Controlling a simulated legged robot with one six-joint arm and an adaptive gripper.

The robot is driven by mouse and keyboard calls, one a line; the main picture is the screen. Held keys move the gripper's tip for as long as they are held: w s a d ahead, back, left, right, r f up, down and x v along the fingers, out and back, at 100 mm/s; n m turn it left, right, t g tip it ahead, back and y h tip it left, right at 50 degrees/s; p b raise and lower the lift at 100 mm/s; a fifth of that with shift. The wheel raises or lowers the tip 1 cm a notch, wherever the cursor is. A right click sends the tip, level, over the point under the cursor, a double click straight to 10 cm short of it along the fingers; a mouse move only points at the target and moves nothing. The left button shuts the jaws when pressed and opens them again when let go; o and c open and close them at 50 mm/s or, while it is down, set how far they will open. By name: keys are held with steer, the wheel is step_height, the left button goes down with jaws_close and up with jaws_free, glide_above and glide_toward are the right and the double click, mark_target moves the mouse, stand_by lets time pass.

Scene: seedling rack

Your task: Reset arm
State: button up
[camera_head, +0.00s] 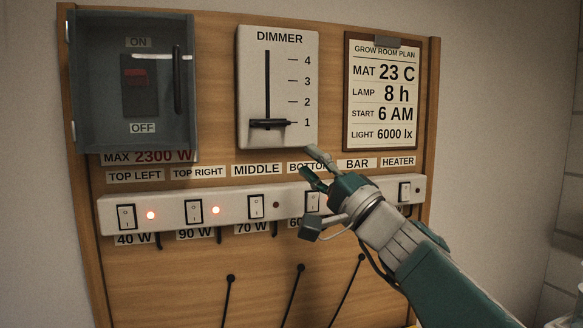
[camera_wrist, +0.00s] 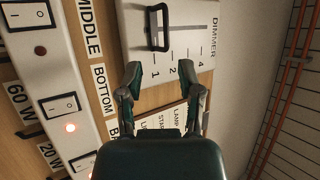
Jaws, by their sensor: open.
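My gripper (camera_head: 313,166) is raised in front of the wooden board, its fingers apart and empty. In the head view it overlaps the area just below the dimmer and hides part of the BOTTOM and BAR section. My arm reaches in from the lower right.
The switch strip (camera_head: 235,208) runs below the dimmer. The BOTTOM lamp (camera_wrist: 70,127) is lit. A grey breaker box (camera_head: 135,80) and plan sheet (camera_head: 385,92) flank the dimmer.

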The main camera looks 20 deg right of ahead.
steer(key=shift+s+d+f, duration=0.15)
steer(key=shift+s+f, duration=0.1)
steer(key=shift+s, duration=0.05)
steer(key=s+a+f+n+g+h, duration=0.1)
steer(key=s+a+f+n+g, duration=0.2)
steer(key=f, duration=0.4)
steer(key=s+a+f+n+g, duration=0.1)
steer(key=s+a+f+g, duration=0.1)
steer(key=a+f+g, duration=0.4)
steer(key=s+a+f+n+g+h, duration=0.1)
steer(key=s+a+f+n+g, duration=0.15)
steer(key=f, duration=0.45)
steer(key=s+d+f+n+g+h, duration=0.1)
steer(key=s+d+f+g+h, duration=0.1)
steer(key=f, duration=0.6)
steer(key=s+d+f+n+g+h, duration=0.2)
steer(key=s+d+f+h, duration=0.3)
steer(key=s+f+h, duration=0.2)
steer(key=shift+s+d+f, duration=0.15)
steer(key=shift+s+f, duration=0.2)
steer(key=shift+s, duration=0.6)
